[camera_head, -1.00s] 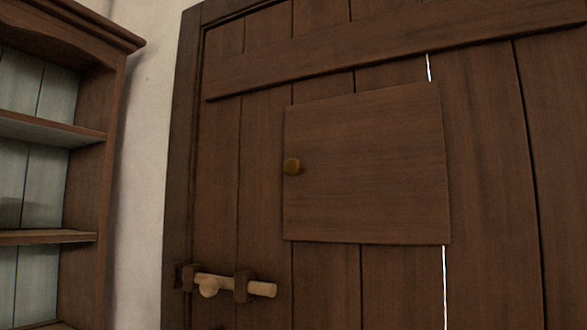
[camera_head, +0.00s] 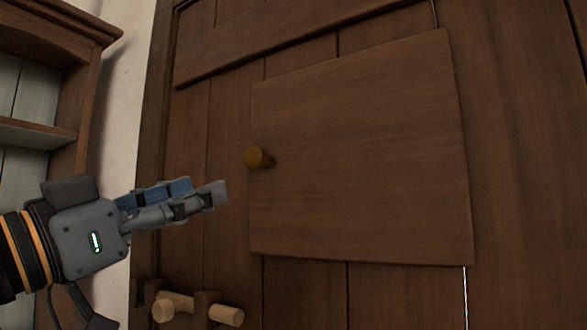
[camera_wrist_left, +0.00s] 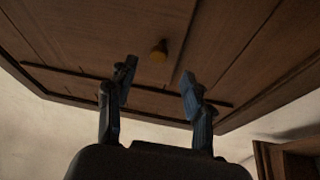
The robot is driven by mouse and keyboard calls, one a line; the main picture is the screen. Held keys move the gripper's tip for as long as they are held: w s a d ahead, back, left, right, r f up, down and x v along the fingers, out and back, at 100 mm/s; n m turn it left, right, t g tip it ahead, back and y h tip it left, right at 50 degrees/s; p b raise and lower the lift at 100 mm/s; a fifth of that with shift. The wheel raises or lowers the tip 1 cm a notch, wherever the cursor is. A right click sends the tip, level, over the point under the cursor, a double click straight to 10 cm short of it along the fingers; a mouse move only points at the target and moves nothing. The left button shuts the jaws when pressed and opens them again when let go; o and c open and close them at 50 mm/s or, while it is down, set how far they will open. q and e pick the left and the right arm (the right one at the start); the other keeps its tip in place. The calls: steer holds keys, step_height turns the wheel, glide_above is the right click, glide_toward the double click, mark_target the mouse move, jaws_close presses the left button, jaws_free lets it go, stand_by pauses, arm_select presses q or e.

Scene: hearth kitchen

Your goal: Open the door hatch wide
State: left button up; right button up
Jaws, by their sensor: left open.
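The door hatch (camera_head: 365,150) is a square dark wooden panel in the planked door, lying flush and closed. My right gripper is not in view.
The space before the hatch is clear.

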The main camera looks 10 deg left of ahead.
mark_target(251, 158)
arm_select(q)
steer(key=p+x, duration=0.1)
steer(key=x, duration=0.1)
steer(key=r+p+x, duration=0.1)
steer(key=x, duration=0.2)
steer(key=p+x, duration=0.1)
steer(key=x, duration=0.2)
steer(key=shift+s+r+p, duration=0.2)
steer(key=shift+r+p, duration=0.15)
steer(key=shift+p, duration=0.05)
steer(key=p+x, duration=0.1)
steer(key=x, duration=0.2)
steer(key=shift+w+r, duration=0.1)
steer(key=shift+w, duration=0.1)
steer(key=shift+w+d, duration=0.15)
steer(key=shift+w, duration=0.05)
steer(key=shift+c, duration=0.2)
steer(key=shift+s, duration=0.1)
steer(key=c, duration=0.7)
jaws_close()
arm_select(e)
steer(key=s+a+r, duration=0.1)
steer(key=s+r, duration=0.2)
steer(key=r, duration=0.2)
